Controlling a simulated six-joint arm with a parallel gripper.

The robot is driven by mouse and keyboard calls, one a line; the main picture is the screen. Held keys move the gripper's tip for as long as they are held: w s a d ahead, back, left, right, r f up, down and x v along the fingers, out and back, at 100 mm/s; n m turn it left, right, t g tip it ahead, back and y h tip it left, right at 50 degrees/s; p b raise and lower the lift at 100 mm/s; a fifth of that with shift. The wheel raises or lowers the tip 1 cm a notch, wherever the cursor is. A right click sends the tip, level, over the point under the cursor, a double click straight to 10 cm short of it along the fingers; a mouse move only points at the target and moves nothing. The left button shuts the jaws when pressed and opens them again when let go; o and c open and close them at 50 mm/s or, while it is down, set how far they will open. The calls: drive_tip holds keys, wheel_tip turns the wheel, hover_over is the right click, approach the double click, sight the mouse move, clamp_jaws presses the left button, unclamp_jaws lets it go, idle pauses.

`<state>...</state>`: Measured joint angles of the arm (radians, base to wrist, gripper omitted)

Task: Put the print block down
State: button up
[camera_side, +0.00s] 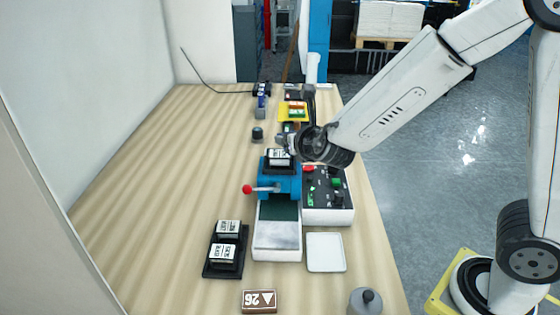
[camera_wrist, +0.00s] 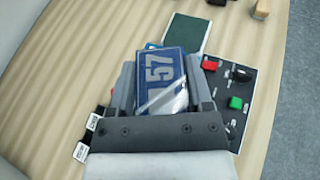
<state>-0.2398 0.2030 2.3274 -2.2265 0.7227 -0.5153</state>
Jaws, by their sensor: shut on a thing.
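My gripper (camera_wrist: 162,95) is shut on the print block (camera_wrist: 165,68), a dark blue block with a white 57 and a glossy face. The block stands between the two grey fingers in the wrist view. In the side view my gripper (camera_side: 284,144) is at the blue roller press (camera_side: 282,183), over its top. A dark piece with a white label (camera_side: 279,156) shows there; I cannot tell if it is part of the held block. Whether the block touches anything below is hidden.
A black tray (camera_side: 243,262) with white-labelled blocks lies left of the press. The control box (camera_side: 327,213) is at the right. A red-knobbed handle (camera_side: 248,189) sticks out left. A pale square plate (camera_side: 325,252) and brown block (camera_side: 260,301) lie in front. The table's left side is bare.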

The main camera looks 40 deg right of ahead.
drive_tip(key=shift+s+d+r+n+y, duration=0.1)
drive_tip(key=shift+d+r+n+y, duration=0.1)
drive_tip(key=shift+d, duration=0.2)
drive_tip(key=shift+d+r+n+y, duration=0.15)
drive_tip(key=shift+d+n+y, duration=0.05)
drive_tip(key=shift+d, duration=0.2)
drive_tip(key=shift+s+a+f, duration=0.3)
drive_tip(key=shift+a+f, duration=0.1)
drive_tip(key=shift+f, duration=0.15)
drive_tip(key=shift+s+a+f+m+g+h, duration=0.6)
drive_tip(key=shift+s+f+m+h, duration=0.35)
drive_tip(key=shift+s+f, duration=1.4)
drive_tip(key=shift+s+a+f+m+g+h, duration=0.4)
drive_tip(key=shift+s+a+f+m+h, duration=0.4)
drive_tip(key=shift+s+f, duration=1.5)
drive_tip(key=shift+s+a+f+m+g+h, duration=0.5)
drive_tip(key=shift+s+f+m+h, duration=0.55)
drive_tip(key=shift+s+f, duration=1.3)
drive_tip(key=shift+w+f, duration=0.15)
drive_tip(key=shift+f, duration=0.05)
drive_tip(key=shift+f, duration=1.9)
